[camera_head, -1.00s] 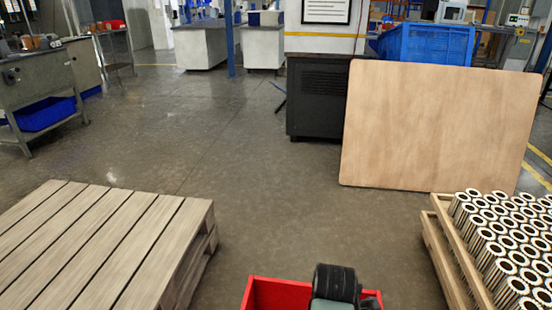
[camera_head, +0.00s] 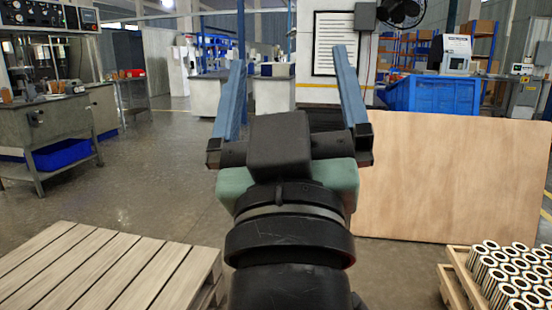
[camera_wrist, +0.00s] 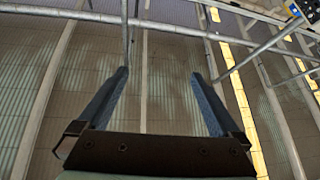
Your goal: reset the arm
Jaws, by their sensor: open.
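My gripper (camera_head: 294,100) is raised in the middle of the head view, with its two blue fingers spread wide apart and pointing up. Nothing is between them. In the wrist view my gripper (camera_wrist: 157,95) is also open and empty, against the hall's ceiling with its beams and pipes. My arm hides the floor in the middle of the head view.
A wooden pallet (camera_head: 105,268) lies at the lower left. Several metal filter cartridges (camera_head: 515,275) stand on a pallet (camera_head: 455,275) at the lower right. A plywood board (camera_head: 450,180) leans upright behind them. A workbench (camera_head: 60,125) is at the left. Floor between is clear.

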